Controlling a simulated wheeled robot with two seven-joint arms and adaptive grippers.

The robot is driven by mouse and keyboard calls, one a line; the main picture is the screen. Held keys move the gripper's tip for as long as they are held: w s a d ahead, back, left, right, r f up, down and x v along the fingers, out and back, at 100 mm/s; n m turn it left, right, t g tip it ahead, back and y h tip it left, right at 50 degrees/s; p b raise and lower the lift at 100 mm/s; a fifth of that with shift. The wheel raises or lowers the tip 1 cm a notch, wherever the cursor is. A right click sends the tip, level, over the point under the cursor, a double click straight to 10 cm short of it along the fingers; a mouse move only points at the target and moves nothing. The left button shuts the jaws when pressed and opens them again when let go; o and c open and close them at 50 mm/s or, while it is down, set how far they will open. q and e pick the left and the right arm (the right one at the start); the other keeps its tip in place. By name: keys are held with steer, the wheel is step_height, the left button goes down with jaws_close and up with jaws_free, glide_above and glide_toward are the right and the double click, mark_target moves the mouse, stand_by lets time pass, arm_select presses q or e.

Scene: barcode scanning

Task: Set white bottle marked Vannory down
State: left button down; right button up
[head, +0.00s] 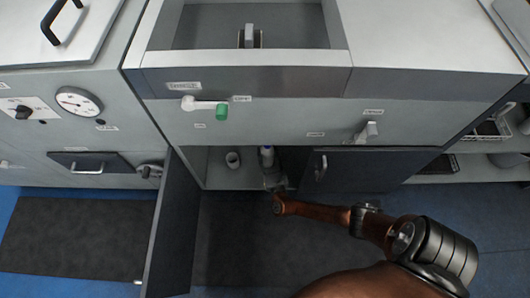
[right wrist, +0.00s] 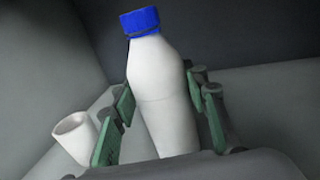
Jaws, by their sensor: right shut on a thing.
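A white bottle with a blue cap (right wrist: 158,95) stands between the green-padded fingers of my right gripper (right wrist: 165,112) in the right wrist view. The gripper is shut on it. No marking shows on the side in view, and its lower end is hidden. In the head view the bottle (head: 267,157) is inside the open cabinet, near the right side of the opening, with my right gripper (head: 273,181) at its front. I cannot tell whether its base touches the cabinet floor. My left gripper is not in view.
A white cup (head: 232,159) stands on the cabinet floor (head: 222,180), left of the bottle; it also shows in the right wrist view (right wrist: 75,137). An open door (head: 169,228) stands at the left, and a dark door panel (head: 365,172) is close on the right.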

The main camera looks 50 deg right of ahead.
steer(key=shift+f, duration=0.1)
steer(key=o, duration=1.3)
steer(key=shift+s+a, duration=0.1)
steer(key=shift+s, duration=0.05)
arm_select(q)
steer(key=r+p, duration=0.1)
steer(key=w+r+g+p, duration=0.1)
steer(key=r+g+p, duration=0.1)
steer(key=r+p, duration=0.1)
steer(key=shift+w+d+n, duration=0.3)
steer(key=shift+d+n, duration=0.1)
arm_select(e)
steer(key=v, duration=1.1)
steer(key=shift+s+a, duration=0.15)
steer(key=shift+s, duration=0.15)
